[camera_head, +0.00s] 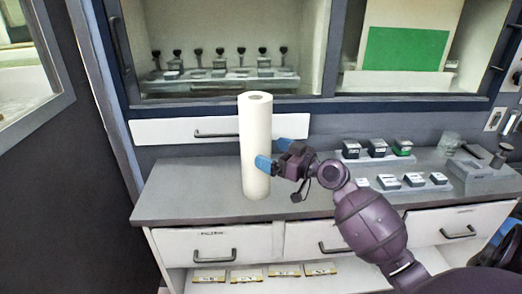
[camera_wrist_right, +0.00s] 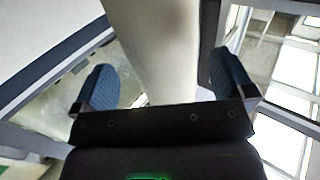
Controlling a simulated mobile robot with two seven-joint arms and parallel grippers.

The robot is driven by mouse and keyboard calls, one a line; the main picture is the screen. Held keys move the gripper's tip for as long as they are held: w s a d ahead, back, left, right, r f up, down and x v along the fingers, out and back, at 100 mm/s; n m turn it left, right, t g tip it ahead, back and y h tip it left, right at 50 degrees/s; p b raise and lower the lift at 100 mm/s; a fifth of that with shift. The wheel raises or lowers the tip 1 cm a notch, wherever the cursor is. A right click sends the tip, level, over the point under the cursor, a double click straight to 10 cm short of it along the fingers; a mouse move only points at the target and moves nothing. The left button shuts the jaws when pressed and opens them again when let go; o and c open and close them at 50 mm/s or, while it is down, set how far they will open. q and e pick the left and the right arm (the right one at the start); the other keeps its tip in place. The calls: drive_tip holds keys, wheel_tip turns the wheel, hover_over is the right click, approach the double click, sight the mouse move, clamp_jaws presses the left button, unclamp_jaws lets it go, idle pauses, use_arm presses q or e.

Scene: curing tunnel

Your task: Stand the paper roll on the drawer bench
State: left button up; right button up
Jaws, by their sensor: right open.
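The white paper roll (camera_head: 255,150) stands upright on the grey top of the drawer bench (camera_head: 190,190), left of the middle in the head view. In the right wrist view the roll (camera_wrist_right: 160,50) runs between the two blue fingers of the gripper (camera_wrist_right: 165,90). The fingers are spread apart, with a gap visible beside the roll. My left gripper is not in view.
Small boxes (camera_head: 377,148) stand in rows on the bench to the right, with a grey block (camera_head: 485,175) and a glass (camera_head: 449,141) beyond. A glazed cabinet (camera_head: 220,45) rises behind. The bench top left of the roll is clear.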

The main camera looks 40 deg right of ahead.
drive_tip(key=b+v, duration=0.1)
drive_tip(key=v, duration=0.6)
drive_tip(key=shift+a, duration=0.1)
idle(0.4)
drive_tip(key=s+a+f+m+g+h, duration=0.1)
drive_tip(key=s+a+f+g+h, duration=0.1)
drive_tip(key=s+a+f+g, duration=0.55)
drive_tip(key=s+a+f+g+h, duration=0.25)
drive_tip(key=s+a+f, duration=0.25)
drive_tip(key=s+f, duration=0.65)
drive_tip(key=s+a+f+m+g+h, duration=0.2)
drive_tip(key=s+f+m+g+h, duration=0.15)
drive_tip(key=s, duration=0.35)
drive_tip(key=w+f+n+t+y, duration=0.1)
drive_tip(key=w+f+t, duration=0.6)
drive_tip(key=f, duration=0.1)
drive_tip(key=shift+w+f+t+y, duration=0.3)
drive_tip(key=shift+w+f+t, duration=0.05)
drive_tip(key=shift+w+f, duration=0.05)
drive_tip(key=shift+n, duration=0.25)
